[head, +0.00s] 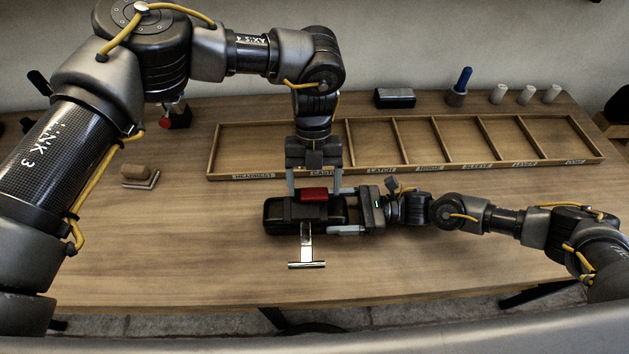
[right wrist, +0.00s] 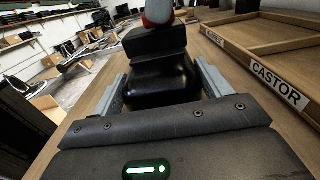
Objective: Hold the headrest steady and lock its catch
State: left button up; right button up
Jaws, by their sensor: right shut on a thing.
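The black padded headrest (head: 280,215) lies on the table with a metal T-shaped post (head: 307,250) toward the front edge. A red catch (head: 314,194) sits on its upper side. My left gripper (head: 314,190) points down from above, its fingers apart on either side of the red catch, with gaps visible. My right gripper (head: 345,211) comes from the right and is shut on the headrest's right end. In the right wrist view the headrest (right wrist: 160,80) sits between the two grey fingers of my right gripper (right wrist: 160,88). The catch's exact position is unclear.
A long wooden compartment tray (head: 480,166) with labels stands behind the headrest. A black box (head: 395,98), a cup with a blue-handled tool (head: 458,95) and white cylinders (head: 527,95) stand at the back. A brown block (head: 135,172) lies left. The front left table is clear.

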pick_arm(q)
jog(key=v, duration=1.2)
pick_arm(e)
jog(key=o, duration=1.5)
jog(key=shift+o, duration=0.2)
jog(key=d, duration=1.2)
jog(key=shift+s, duration=0.1)
pick_arm(q)
jog(key=shift+s+d, duration=0.1)
pick_arm(e)
jog(key=shift+d, duration=0.1)
